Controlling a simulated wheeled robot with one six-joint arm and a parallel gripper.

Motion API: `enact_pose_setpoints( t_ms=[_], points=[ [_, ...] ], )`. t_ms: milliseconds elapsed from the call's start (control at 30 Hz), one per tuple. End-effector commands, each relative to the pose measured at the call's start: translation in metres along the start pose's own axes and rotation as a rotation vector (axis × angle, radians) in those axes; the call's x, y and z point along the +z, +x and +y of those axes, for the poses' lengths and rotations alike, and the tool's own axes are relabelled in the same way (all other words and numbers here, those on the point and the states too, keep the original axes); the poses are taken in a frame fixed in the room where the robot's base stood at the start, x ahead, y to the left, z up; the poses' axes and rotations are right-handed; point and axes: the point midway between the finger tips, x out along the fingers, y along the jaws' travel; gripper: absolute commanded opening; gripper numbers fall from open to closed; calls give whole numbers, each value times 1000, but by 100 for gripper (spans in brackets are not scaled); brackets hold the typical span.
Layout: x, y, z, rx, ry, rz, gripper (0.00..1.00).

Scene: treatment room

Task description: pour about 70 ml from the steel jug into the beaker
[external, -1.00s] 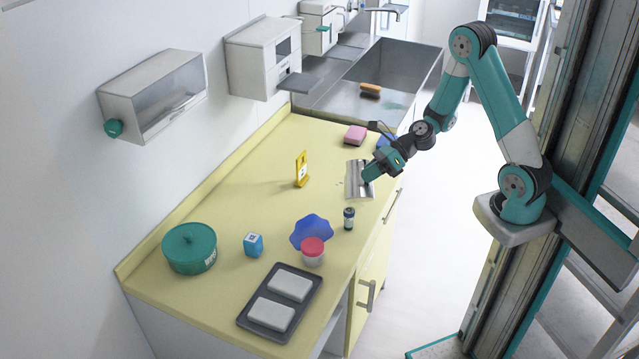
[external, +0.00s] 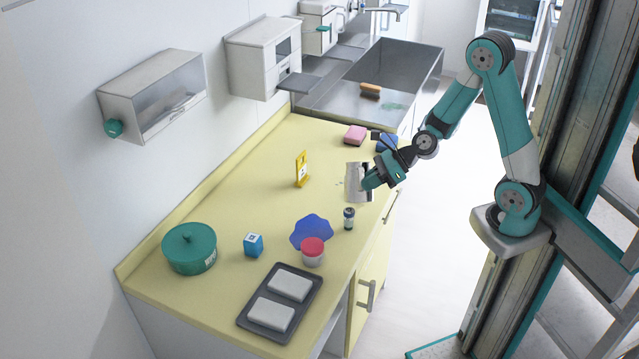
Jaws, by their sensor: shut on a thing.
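The steel jug (external: 354,184) is a shiny grey shape at the right side of the yellow counter (external: 250,205), partly hidden by my gripper. My gripper (external: 369,183) is shut on the jug from its right side. Whether the jug touches the counter or is slightly raised, and how much it tilts, I cannot tell. I cannot make out the beaker clearly; a few faint marks show just left of the jug. No liquid stream is visible.
A dark vial (external: 349,219), red-lidded jar (external: 312,251) and blue mat (external: 309,231) are in front of the jug. A yellow stand (external: 302,170) is left; pink (external: 355,135) and blue sponges (external: 386,143) are behind. A tray (external: 306,312) lies at the near edge.

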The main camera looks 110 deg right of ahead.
Motion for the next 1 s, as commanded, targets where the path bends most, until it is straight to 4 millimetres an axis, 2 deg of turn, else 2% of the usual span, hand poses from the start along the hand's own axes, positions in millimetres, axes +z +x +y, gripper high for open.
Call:
enact_pose_setpoints(
  t_ms=[33, 167, 267, 500, 833, 1000],
  points=[
    [-6, 4, 1, -6, -14, -5, 0],
    [-8, 5, 4, -25, -32, -4, 0],
    [-11, 8, 15, -63, -98, 3, 0],
    [-21, 16, 25, -137, -203, 13, 0],
    [-19, 16, 41, -252, -370, 25, 0],
    [-29, 23, 43, -306, -443, 32, 0]
  ],
)
